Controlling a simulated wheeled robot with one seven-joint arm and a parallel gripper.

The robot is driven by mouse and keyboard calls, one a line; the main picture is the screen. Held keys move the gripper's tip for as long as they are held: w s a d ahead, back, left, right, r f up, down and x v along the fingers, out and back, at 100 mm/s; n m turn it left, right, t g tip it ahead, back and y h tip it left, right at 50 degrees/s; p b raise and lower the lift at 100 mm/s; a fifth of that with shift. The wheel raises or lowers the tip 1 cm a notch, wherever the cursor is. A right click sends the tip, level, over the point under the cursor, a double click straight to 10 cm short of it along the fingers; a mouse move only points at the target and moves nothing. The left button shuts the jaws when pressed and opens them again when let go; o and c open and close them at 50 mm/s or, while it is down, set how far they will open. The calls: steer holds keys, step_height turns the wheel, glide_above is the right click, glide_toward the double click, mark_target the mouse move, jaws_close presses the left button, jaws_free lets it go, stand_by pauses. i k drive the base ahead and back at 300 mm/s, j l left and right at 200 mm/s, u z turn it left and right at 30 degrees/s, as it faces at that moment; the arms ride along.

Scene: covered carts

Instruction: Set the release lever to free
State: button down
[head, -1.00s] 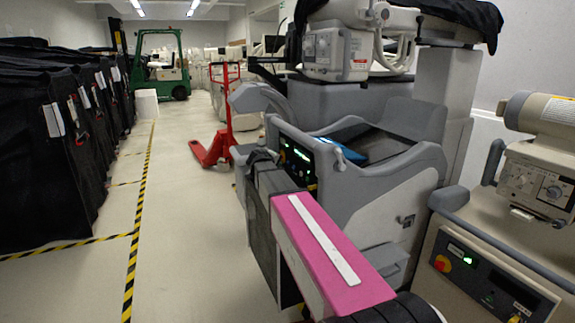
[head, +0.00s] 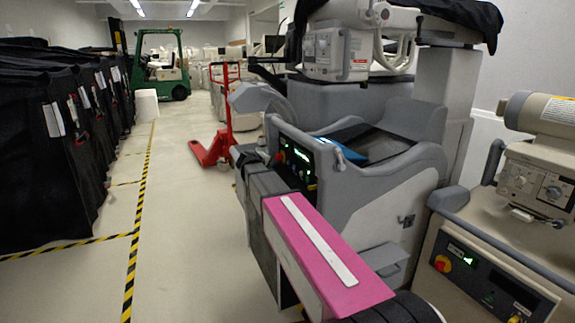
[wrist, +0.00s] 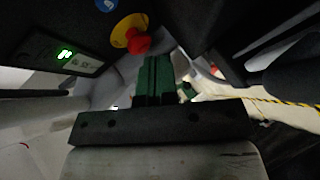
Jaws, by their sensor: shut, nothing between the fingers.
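I cannot make out the release lever for certain in either view. A small dark latch-like fitting (head: 406,221) sits on the side of the grey cart (head: 400,190). The cart's control panel (head: 296,162), with green lit readouts and a red button, faces the end of my arm. In the wrist view my gripper (wrist: 157,62) shows as two green fingers shut together, empty. A red knob on a yellow base (wrist: 132,35) is just beyond the fingertips, slightly left. A lit green display (wrist: 66,54) is further left. In the head view the fingertips are hidden behind my arm.
A beige unit with its own panel (head: 470,262) stands close at right. A red pallet jack (head: 212,150) and green forklift (head: 162,68) stand behind. Black-covered carts (head: 45,150) line the left. The floor between, marked with yellow-black tape (head: 140,210), is clear.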

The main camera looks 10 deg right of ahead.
mark_target(419, 19)
steer(key=k+j, duration=0.8)
steer(key=j, duration=0.15)
